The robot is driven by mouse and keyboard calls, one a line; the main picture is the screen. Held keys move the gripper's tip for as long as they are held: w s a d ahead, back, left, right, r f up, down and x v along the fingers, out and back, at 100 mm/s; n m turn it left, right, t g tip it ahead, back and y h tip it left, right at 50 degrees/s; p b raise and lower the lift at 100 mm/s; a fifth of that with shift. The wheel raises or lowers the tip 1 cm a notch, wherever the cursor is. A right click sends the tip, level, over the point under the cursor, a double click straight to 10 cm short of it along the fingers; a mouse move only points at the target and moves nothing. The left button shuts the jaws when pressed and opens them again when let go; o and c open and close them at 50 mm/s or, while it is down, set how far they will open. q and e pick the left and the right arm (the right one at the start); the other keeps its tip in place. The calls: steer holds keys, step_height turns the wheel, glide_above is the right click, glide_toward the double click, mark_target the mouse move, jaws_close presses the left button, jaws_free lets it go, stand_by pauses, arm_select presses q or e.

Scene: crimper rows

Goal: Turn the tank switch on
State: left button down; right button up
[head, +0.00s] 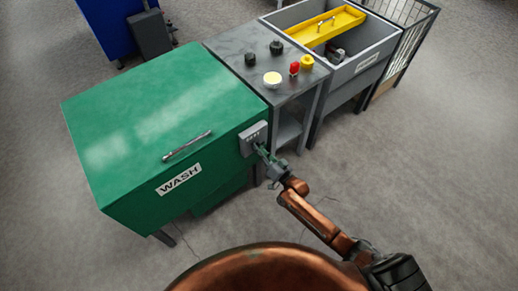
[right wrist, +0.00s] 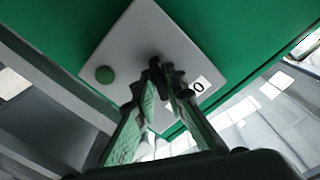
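The green wash tank (head: 160,130) stands at the left in the head view, with a bar handle and a WASH label on it. A small light grey switch box (head: 253,138) is on its right side. My right gripper (head: 264,151) is at the front of this box. In the right wrist view the switch plate (right wrist: 150,28) carries a green round button (right wrist: 104,75), a dark switch knob (right wrist: 155,62) and a "0" label (right wrist: 198,87). The right fingertips (right wrist: 164,76) are close together at the knob and appear shut on it, partly hiding it. My left gripper is not in view.
A grey table (head: 240,42) with dark knobs, a yellow-white disc (head: 272,78), a red item (head: 294,69) and a yellow item (head: 307,62) adjoins the tank. Beyond are a grey basin (head: 362,65) with a yellow tray (head: 328,24) and a wire cage (head: 405,35). Floor in front is clear.

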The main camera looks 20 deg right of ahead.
steer(key=o, duration=0.4)
steer(key=shift+c, duration=0.2)
steer(key=v, duration=1.2)
